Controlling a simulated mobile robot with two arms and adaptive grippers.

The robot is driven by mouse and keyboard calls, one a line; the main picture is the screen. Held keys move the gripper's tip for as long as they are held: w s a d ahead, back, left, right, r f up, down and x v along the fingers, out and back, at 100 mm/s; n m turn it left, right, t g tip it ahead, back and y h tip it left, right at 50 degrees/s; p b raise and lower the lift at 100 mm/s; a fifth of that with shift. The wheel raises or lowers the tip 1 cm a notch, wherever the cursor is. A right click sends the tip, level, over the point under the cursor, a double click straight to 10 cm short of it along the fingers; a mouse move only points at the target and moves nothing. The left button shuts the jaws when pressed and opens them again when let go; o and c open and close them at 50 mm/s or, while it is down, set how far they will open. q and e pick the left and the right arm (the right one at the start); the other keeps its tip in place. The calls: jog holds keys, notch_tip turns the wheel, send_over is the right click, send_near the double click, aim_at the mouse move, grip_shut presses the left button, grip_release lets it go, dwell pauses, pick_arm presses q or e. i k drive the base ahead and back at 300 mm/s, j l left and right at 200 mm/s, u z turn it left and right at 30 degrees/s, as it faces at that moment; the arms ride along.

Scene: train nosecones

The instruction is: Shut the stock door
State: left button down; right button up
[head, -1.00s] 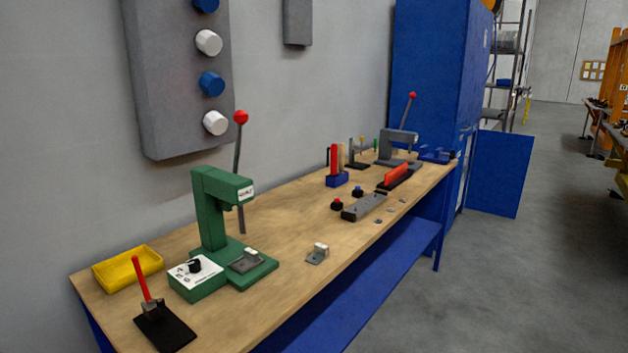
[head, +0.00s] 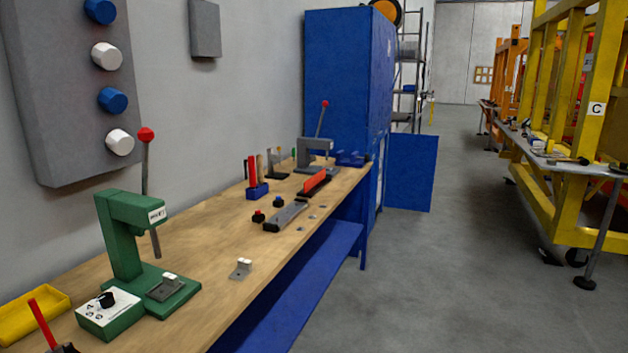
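A tall blue cabinet (head: 345,80) stands against the wall beyond the far end of the workbench. A blue door panel (head: 410,172) stands out to the right from the cabinet's lower front, so it looks open. The cabinet's inside is mostly hidden by its side and the bench. Neither of my grippers shows in the head view.
The wooden workbench (head: 215,265) runs along the left wall, with a green press (head: 125,240), a grey press (head: 318,155) and a yellow tray (head: 30,312). A yellow frame cart (head: 560,205) stands at right. Grey floor (head: 410,280) between them is clear.

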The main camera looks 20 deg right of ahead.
aim_at(411, 158)
jog(key=i+l+z, duration=0.3)
jog(key=i+l, duration=0.15)
jog(key=i+l+z, duration=0.5)
jog(key=i+z, duration=0.15)
jog(key=i, duration=0.3)
jog(key=i+z, duration=0.3)
jog(key=i, duration=5.7)
jog(key=i+l+z, duration=0.1)
jog(key=i+z, duration=0.15)
jog(key=i, duration=0.35)
jog(key=i+z, duration=0.3)
jog(key=i, duration=0.35)
jog(key=i+u, duration=0.35)
jog(key=i+l+u, duration=0.2)
jog(key=i+u, duration=0.2)
jog(key=i+l+u, duration=0.1)
jog(key=u, duration=0.3)
jog(key=i+l+u, duration=0.2)
jog(key=u, duration=0.2)
jog(key=i+l+u, duration=0.2)
jog(key=u, duration=0.2)
jog(key=i+l+u, duration=0.1)
jog(key=l+u, duration=0.35)
jog(key=i+l+u, duration=0.1)
jog(key=u, duration=0.3)
